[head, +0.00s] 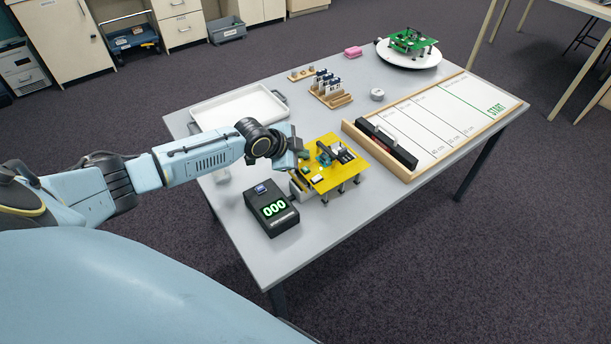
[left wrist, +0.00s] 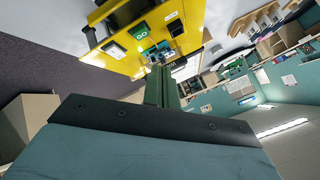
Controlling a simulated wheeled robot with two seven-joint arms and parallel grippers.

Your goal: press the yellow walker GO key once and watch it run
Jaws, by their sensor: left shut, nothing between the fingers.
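The yellow walker (head: 336,184) stands on dark legs on the grey table, near its front left edge. Its yellow plate (left wrist: 190,12) also fills the top of the left wrist view. A green GO key (left wrist: 140,31) sits on that plate, beside other small parts. My left gripper (head: 303,154) is shut and empty at the walker's left rear edge. In the left wrist view its closed fingers (left wrist: 158,72) point toward the plate, close to the GO key. I cannot tell whether they touch it. My right gripper is not in view.
A black box (head: 278,225) reading 000 stands left of the walker. A wood-framed START track (head: 437,112) with a black bar (head: 384,145) lies to the right. Behind are a white tray (head: 205,122), a card rack (head: 340,101), a grey cylinder (head: 377,94) and a green walker (head: 409,40).

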